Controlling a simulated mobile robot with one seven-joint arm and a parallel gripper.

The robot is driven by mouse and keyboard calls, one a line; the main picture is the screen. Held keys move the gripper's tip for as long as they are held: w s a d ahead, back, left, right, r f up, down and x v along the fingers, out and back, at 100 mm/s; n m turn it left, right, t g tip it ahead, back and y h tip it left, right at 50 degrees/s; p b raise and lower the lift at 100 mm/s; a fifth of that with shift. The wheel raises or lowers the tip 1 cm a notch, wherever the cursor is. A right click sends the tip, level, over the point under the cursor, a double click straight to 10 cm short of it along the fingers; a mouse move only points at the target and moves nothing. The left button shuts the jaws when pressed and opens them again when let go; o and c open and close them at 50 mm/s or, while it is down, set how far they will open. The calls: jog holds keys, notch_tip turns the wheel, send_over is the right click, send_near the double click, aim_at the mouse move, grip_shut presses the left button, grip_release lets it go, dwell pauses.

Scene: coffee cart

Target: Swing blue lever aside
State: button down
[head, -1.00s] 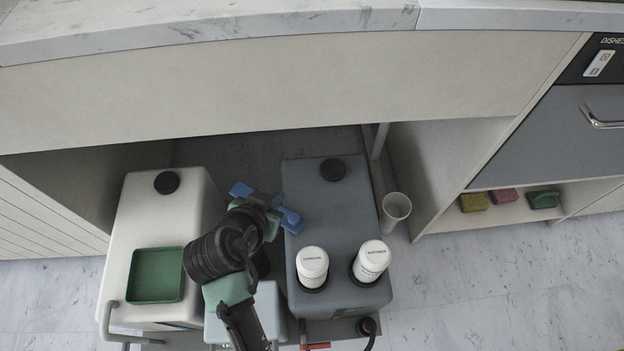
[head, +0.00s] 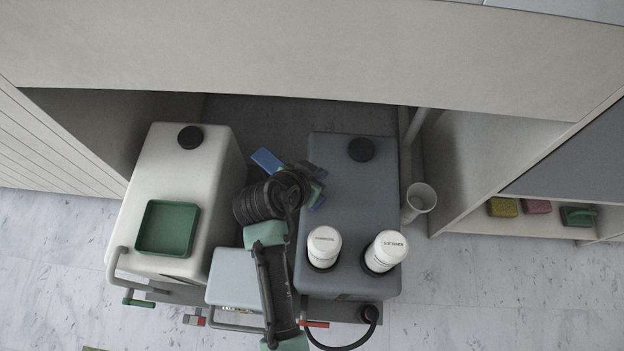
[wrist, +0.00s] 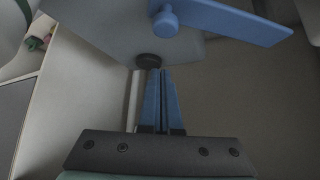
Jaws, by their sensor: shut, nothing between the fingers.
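The blue lever (wrist: 225,20) crosses the top of the wrist view, with a round blue knob at its left part, above the grey tank's black cap. In the head view the blue lever (head: 266,160) shows as a flat end left of my wrist, over the gap between the white and grey tanks; my wrist hides its middle. My gripper (wrist: 160,75) is shut and empty, its blue fingers together below the lever in the wrist view, with visible space between. In the head view my gripper (head: 313,185) is over the grey tank's left edge, partly hidden.
The grey tank (head: 345,220) carries two white bottles and a black cap. The white tank (head: 215,160) carries a green tray (head: 153,243). A pale blue box (head: 228,275) stands between them in front. The counter's panel overhangs behind. A white cup (head: 420,198) stands right.

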jog(key=b+x, duration=0.1)
jog(key=x, duration=0.3)
jog(key=shift+f+b, duration=0.25)
jog(key=shift+b, duration=0.15)
jog(key=shift+f, duration=0.35)
jog(key=shift+s+a+b, duration=0.3)
jog(key=shift+s+a, duration=0.1)
jog(key=shift+s, duration=0.35)
jog(key=shift+s+a+b, duration=0.25)
jog(key=shift+s+a, duration=0.15)
jog(key=shift+s, duration=0.4)
jog(key=shift+a, duration=0.1)
